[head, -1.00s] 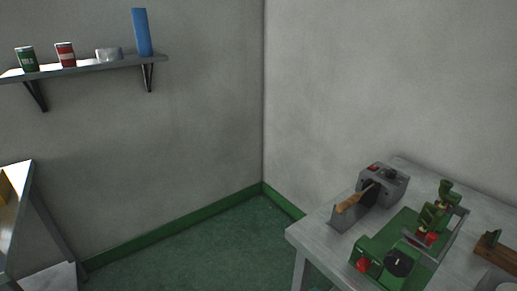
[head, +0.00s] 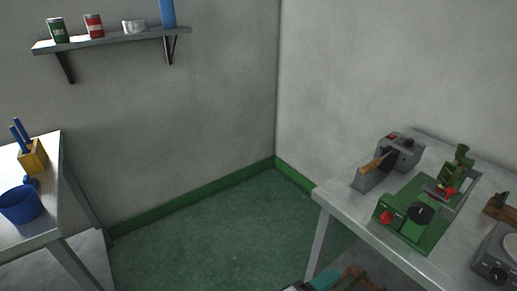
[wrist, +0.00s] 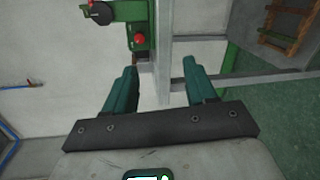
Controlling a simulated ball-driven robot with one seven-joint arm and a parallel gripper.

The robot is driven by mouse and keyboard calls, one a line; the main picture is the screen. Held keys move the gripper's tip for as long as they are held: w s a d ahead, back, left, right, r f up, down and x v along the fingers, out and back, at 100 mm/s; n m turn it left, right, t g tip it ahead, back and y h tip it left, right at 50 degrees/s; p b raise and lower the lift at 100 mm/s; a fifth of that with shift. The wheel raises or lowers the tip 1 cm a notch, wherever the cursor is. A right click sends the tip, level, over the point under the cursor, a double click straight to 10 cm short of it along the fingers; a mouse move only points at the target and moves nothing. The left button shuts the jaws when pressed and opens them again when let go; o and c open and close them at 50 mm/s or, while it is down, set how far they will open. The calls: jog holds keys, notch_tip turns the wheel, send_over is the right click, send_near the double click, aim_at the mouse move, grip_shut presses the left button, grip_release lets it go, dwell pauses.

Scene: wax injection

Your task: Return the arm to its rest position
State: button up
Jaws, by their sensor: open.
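My gripper (wrist: 158,88) shows in the wrist view with its two green fingers spread apart and nothing between them. Beyond the fingers, the wrist view shows a table edge and part of a green machine with a red knob (wrist: 139,39). In the head view the gripper does not clearly show; the arm's pose cannot be told there. The green machine (head: 424,222) stands on the grey table (head: 345,198) at the right, with a grey device with a wooden handle (head: 402,150) behind it.
A second table (head: 50,232) at the left holds a blue bowl (head: 20,206) and a yellow block with blue tools (head: 33,157). A wall shelf (head: 110,41) carries cans and a blue cylinder. Green floor (head: 205,235) lies open between the tables.

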jog(key=s+d+f+m+g+y, duration=0.55)
jog(key=s+d+f, duration=0.45)
jog(key=d, duration=0.3)
jog(key=s+f+m+g+y, duration=0.2)
jog(key=s+y, duration=0.6)
jog(key=s, duration=0.4)
jog(key=shift+s+d+f+m, duration=0.25)
jog(key=shift+s+m, duration=0.1)
jog(key=shift+m, duration=0.5)
